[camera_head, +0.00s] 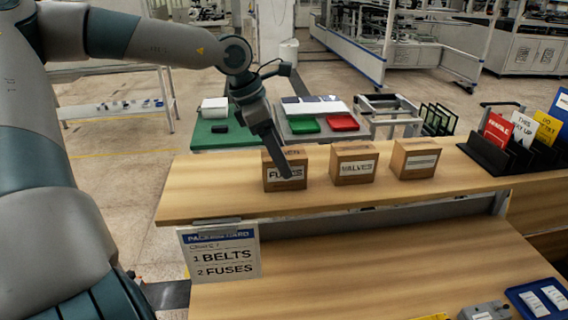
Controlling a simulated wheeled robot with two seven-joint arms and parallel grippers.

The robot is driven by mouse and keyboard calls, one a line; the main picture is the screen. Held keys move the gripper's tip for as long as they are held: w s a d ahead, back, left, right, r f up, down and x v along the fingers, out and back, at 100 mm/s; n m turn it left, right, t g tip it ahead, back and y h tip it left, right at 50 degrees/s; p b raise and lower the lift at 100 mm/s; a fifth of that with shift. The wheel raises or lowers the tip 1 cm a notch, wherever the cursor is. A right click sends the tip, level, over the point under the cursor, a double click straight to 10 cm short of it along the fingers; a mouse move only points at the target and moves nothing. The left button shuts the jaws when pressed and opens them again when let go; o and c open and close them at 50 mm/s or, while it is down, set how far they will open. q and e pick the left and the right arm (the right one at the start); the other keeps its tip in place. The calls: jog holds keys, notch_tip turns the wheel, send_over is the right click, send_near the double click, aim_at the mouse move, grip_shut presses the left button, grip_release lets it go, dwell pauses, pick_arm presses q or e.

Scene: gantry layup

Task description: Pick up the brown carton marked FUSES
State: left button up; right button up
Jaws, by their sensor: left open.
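The brown carton marked FUSES (297,184) stands upright on the raised wooden shelf, the leftmost of three cartons. My left gripper (286,172) comes down from the upper left, open, with its fingers in front of the carton's top and label in this view. It partly hides the carton's face. I cannot tell whether the fingers touch the carton. My right gripper is not in view.
To the right on the shelf stand the carton marked VALVES (353,167) and another carton (416,160) with an unreadable label. A sign (222,254) reading BELTS and FUSES hangs at the shelf's front. A black rack (490,156) holds signs at right.

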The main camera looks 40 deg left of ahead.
pick_arm(q)
jog(key=shift+p+x, duration=0.3)
jog(key=shift+x, duration=0.9)
jog(key=shift+c, duration=0.3)
jog(key=c, duration=1.4)
jog(key=shift+w+r, duration=0.1)
jog(key=shift+r, duration=0.05)
jog(key=shift+r+b, duration=0.5)
jog(key=r+b, duration=0.2)
jog(key=r, duration=0.1)
jog(key=shift+w+d, duration=0.1)
jog(key=shift+d, duration=0.25)
jog(key=w+d+r+b, duration=0.1)
jog(key=d+r, duration=0.1)
jog(key=d, duration=0.1)
jog(key=w+d+r+b, duration=0.1)
jog(key=d+r+b, duration=0.1)
jog(key=d, duration=0.2)
jog(key=w+d+r+b, duration=0.1)
jog(key=d+r, duration=0.1)
jog(key=d, duration=0.1)
jog(key=shift+w+d+r, duration=0.1)
jog(key=shift+d+r, duration=0.15)
jog(key=shift+r, duration=0.15)
